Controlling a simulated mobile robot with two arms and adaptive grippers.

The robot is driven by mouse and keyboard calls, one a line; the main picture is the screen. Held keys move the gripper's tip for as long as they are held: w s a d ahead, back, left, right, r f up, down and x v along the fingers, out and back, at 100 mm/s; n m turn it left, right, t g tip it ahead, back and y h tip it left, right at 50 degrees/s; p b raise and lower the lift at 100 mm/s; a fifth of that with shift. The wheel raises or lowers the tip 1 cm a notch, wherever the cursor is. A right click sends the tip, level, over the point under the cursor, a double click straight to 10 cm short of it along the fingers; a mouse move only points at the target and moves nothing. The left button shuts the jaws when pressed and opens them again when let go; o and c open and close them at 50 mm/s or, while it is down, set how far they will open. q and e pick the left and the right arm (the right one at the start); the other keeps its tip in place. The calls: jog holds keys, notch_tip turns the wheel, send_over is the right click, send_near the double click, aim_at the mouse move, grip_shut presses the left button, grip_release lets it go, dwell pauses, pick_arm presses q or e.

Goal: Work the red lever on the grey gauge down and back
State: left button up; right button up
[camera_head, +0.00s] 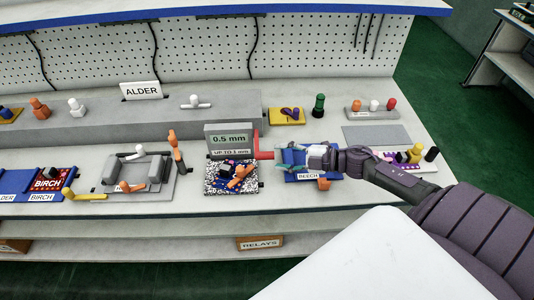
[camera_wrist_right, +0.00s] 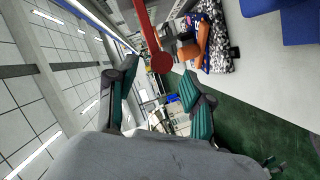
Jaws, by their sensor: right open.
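The grey gauge (camera_head: 229,136) stands on the bench in the head view. Its screen reads "0.5 mm" with "UP TO 1 mm" below. The red lever (camera_head: 263,155) sticks out from its right side. In the right wrist view the red lever (camera_wrist_right: 145,26) ends in a round red knob (camera_wrist_right: 162,62). My right gripper (camera_head: 283,156) is just right of the lever, with teal fingers. In the wrist view the right gripper (camera_wrist_right: 158,73) is open, and the knob shows between and just beyond its fingertips. I cannot tell whether they touch. My left gripper is not in view.
A speckled board (camera_head: 215,187) with orange and dark parts lies in front of the gauge. A blue BEECH tray (camera_head: 300,178) lies under my right gripper. A grey fixture (camera_head: 128,170) is to the left. A grey shelf step (camera_head: 60,138) runs behind.

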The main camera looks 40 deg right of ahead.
jog(key=x, duration=0.5)
jog(key=shift+p, duration=0.35)
jog(key=shift+s, duration=0.1)
grip_shut()
